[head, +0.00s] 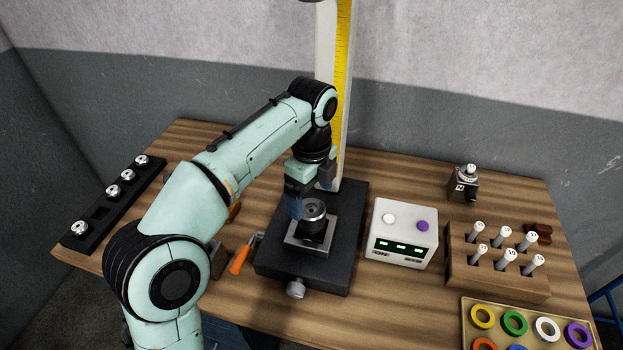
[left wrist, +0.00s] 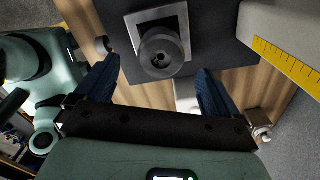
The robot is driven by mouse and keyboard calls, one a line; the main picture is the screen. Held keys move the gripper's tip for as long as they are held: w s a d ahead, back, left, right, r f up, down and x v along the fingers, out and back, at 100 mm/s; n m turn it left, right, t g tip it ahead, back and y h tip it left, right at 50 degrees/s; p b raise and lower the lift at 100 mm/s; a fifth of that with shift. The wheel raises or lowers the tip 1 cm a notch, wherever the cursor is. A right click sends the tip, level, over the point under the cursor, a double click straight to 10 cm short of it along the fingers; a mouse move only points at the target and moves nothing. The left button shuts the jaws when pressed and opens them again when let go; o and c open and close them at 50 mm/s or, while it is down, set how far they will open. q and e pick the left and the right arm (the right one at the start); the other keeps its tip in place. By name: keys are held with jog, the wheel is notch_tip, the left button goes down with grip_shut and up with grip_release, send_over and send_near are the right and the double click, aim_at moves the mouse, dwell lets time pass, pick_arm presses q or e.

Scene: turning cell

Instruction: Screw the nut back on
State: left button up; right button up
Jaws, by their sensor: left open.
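A round metal part with a dark centre hole (head: 313,210), possibly the nut, sits on top of a dark cylinder on a square metal plate (head: 296,243). It also shows in the left wrist view (left wrist: 163,52). I cannot tell whether it is a separate nut or how it is seated. The plate lies on a black stand base (head: 335,270). My left gripper (head: 311,193) is open, its blue fingers pointing down close to the round part. In the left wrist view the gripper (left wrist: 157,68) shows empty space between its fingertips, with the part just beyond. My right gripper is not visible.
A tall post with a yellow scale (head: 344,60) rises behind the base. A white control box (head: 403,235), a wooden block of white-topped pegs (head: 500,270) and a ring tray (head: 465,318) stand right. An orange-handled tool (head: 239,262) and a black rack (head: 98,215) are left.

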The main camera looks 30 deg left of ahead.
aim_at(311, 211)
pick_arm(q)
jog(key=shift+w+f+b, duration=0.1)
jog(key=shift+f+b, duration=0.5)
jog(key=shift+f, duration=2.15)
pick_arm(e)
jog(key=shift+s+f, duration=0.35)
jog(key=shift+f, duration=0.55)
pick_arm(q)
jog(key=c, duration=1.2)
jog(key=shift+r+m+p, duration=0.15)
jog(key=shift+m+p, duration=0.35)
jog(key=shift+m, duration=0.3)
jog(key=m+p, duration=0.1)
jog(key=m, duration=0.2)
jog(key=m+p, duration=0.1)
jog(key=m, duration=0.2)
jog(key=shift+m, duration=0.8)
jog(key=o, duration=1.2)
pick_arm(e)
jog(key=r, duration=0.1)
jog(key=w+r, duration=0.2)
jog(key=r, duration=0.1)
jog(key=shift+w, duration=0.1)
pick_arm(q)
jog(key=shift+o, duration=0.2)
